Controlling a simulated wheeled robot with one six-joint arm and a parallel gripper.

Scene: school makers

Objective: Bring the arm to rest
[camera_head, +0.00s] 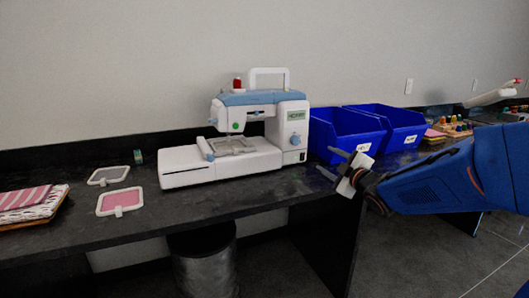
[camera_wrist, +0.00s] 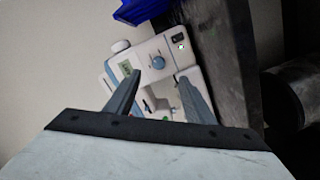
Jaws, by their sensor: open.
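My gripper (camera_head: 341,164) is at the end of my blue arm, right of the sewing machine (camera_head: 264,102) in the head view. It is open and empty, with its fingers pointing left towards the machine. It hangs in front of the blue bins, near the front edge of the counter. In the wrist view, my gripper (camera_wrist: 157,92) shows two spread grey fingers with the white sewing machine (camera_wrist: 150,65) beyond them. Nothing is between the fingers close up. The fingers look apart from the machine.
Two blue bins (camera_head: 345,133) stand behind my gripper. Pink (camera_head: 120,201) and grey (camera_head: 108,175) hoops, a tape roll (camera_head: 138,157) and folded fabrics (camera_head: 30,204) lie on the dark counter (camera_head: 235,200) at left. A bin (camera_head: 205,262) stands below. A wooden tray (camera_head: 447,131) is farther right.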

